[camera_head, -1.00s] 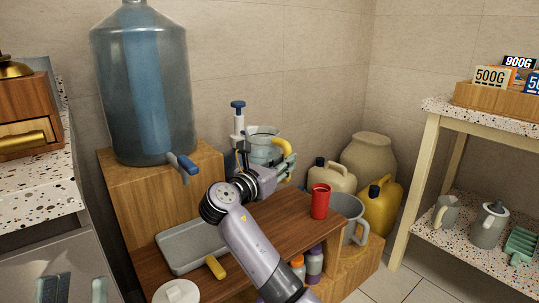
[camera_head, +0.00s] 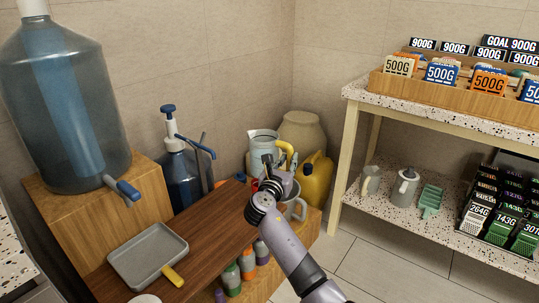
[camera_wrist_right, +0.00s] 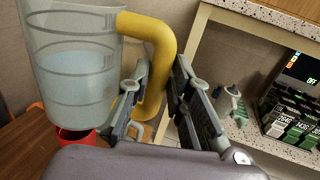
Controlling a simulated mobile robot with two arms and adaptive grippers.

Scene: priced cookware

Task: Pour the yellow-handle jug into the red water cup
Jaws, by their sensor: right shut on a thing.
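The clear jug (camera_head: 262,142) with a yellow handle (camera_head: 288,151) is held up near the far end of the brown wooden table. My right gripper (camera_head: 280,166) is shut on the yellow handle. In the right wrist view the jug (camera_wrist_right: 72,65) looks close to upright and holds pale blue water. The red cup (camera_wrist_right: 76,135) stands on the table below the jug's base in that view, its upper part partly covered by the jug. In the head view my gripper and arm hide most of the cup. My left gripper is not in view.
A blue pump bottle (camera_head: 182,175) stands behind the table, and a large water bottle (camera_head: 68,105) at left. A grey tray (camera_head: 148,254) lies on the table. A grey mug (camera_head: 297,208) and yellow canister (camera_head: 318,180) are close beside my gripper. A speckled shelf (camera_head: 440,232) stands right.

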